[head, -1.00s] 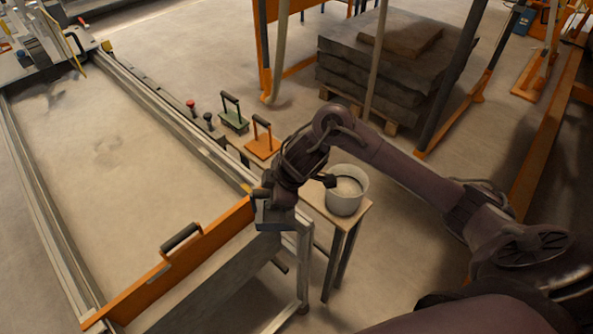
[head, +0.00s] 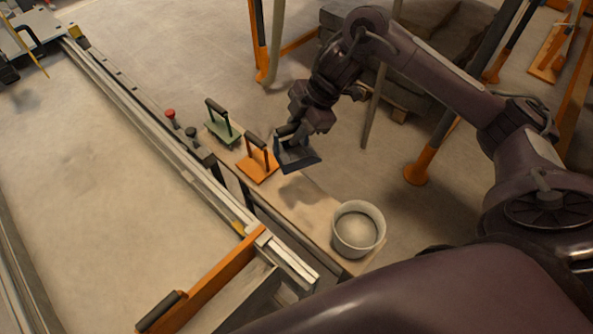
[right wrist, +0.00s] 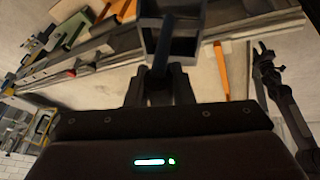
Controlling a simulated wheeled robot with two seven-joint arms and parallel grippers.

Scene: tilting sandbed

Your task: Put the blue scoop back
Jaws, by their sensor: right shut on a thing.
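The blue scoop (head: 297,158) hangs from my right gripper (head: 290,132), above the wooden side shelf (head: 310,212) and just right of the orange tool. My right gripper is shut on the scoop's handle; the scoop casts a shadow on the shelf below. In the right wrist view the scoop (right wrist: 172,40) shows as a dark, open box shape between the fingers. My left gripper does not show in the head view. A dark arm-like shape at the right of the wrist view looks like my left arm, its jaws unclear.
An orange tool (head: 258,165) and a green tool (head: 222,128) with black handles stand on the shelf. A white bucket (head: 358,230) stands at its near end. Red and dark knobs line the sandbed rail (head: 150,130).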

